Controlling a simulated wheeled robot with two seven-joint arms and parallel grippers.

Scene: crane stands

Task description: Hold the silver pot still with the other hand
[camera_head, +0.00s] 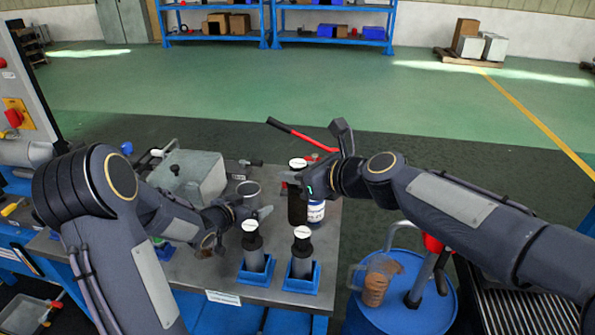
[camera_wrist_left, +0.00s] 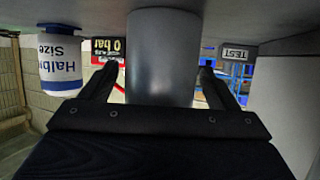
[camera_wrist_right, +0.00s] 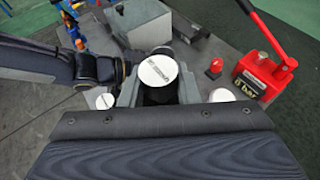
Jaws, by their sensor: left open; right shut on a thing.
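The silver pot (camera_head: 249,187) stands upright on the grey bench, a plain open-topped grey cylinder. In the left wrist view the pot (camera_wrist_left: 160,55) fills the gap between the fingers of my left gripper (camera_wrist_left: 160,70). That gripper (camera_head: 244,209) is open around the pot's near side; I cannot tell whether either finger touches it. My right gripper (camera_head: 298,186) is shut on a dark cylinder with a white disc top (camera_head: 297,208), held upright to the right of the pot. The white top also shows between the fingers in the right wrist view (camera_wrist_right: 157,71).
Two white-topped cylinders (camera_head: 252,250) (camera_head: 301,254) stand in blue holders at the bench front. A blue-labelled white bottle (camera_head: 316,212) is by my right gripper. A grey box (camera_head: 188,175) and red hand pump (camera_wrist_right: 262,76) stand behind. A jug (camera_head: 376,283) sits on the blue drum (camera_head: 420,318).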

